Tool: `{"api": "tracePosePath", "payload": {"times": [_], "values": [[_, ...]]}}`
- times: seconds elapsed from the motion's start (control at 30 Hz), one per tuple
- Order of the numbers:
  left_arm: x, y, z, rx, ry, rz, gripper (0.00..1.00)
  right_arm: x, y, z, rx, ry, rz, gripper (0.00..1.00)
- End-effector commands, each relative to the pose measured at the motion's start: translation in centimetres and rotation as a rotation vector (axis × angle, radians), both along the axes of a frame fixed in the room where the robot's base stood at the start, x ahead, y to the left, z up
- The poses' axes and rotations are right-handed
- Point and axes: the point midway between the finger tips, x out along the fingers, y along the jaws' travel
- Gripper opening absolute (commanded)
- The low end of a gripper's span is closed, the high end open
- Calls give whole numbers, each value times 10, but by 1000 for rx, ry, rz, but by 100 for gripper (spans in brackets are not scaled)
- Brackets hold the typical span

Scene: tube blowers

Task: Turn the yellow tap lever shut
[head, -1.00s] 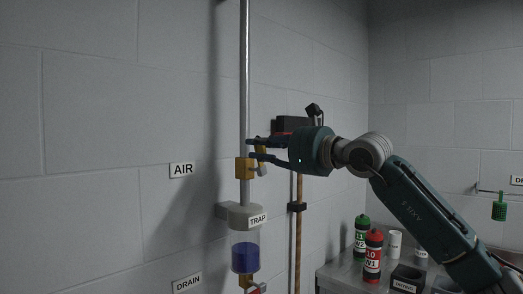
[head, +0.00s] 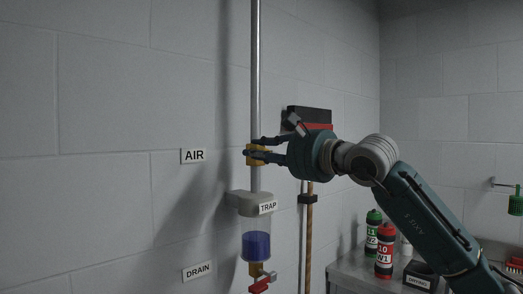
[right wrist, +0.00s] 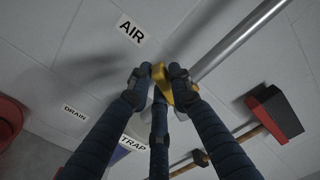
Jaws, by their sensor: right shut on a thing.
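The yellow tap (head: 258,160) sits on a vertical grey pipe beside the AIR label. My right gripper (head: 257,149) reaches it from the right, its fingers level with the tap body and hiding most of the lever. In the right wrist view the yellow lever (right wrist: 160,76) shows between the fingertips of my right gripper (right wrist: 158,80), which is shut on it. The lever's exact angle is hard to tell. My left gripper is not in view.
Below the tap hang the TRAP (head: 257,246) with blue liquid and a lower tap with a red handle (head: 261,285). A wooden-handled brush (head: 308,232) hangs just right of the pipe. Green (head: 372,232) and red (head: 384,250) bottles stand on the bench.

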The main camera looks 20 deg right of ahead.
Motion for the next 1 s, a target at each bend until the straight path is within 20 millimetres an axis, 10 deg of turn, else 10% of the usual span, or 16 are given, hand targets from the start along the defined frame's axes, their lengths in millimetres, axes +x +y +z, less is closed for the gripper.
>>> {"api": "tracePosePath", "payload": {"times": [1.0], "values": [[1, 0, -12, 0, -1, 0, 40, -1, 3, -24, -339, -118, 2, 0]]}}
